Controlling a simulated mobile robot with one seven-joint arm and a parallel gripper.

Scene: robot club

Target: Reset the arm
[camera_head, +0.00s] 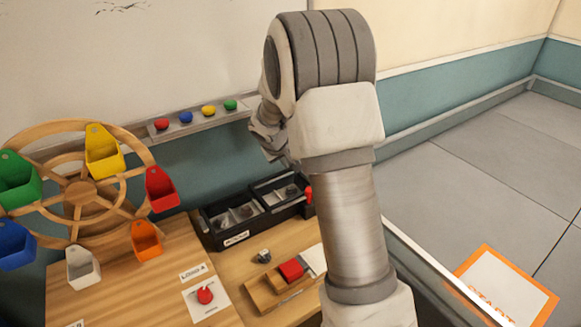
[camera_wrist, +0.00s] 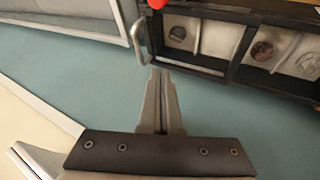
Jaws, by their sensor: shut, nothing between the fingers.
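My arm stands raised at the right of the table in the head view and bends over near the wall. My gripper (camera_wrist: 160,74) shows in the wrist view with its two fingers together and nothing between them. The fingertips point toward a black tray (camera_wrist: 192,66) with a metal handle and sit apart from it, as far as I can tell. In the head view the black tray (camera_head: 213,236) stands on the table, and part of the table is hidden behind my arm.
A wooden wheel (camera_head: 82,195) with coloured buckets stands at the left. Coloured knobs sit on a wall ledge (camera_head: 195,125). A red button (camera_head: 205,295) and a wooden block with a red piece (camera_head: 291,269) are on the table (camera_head: 130,300).

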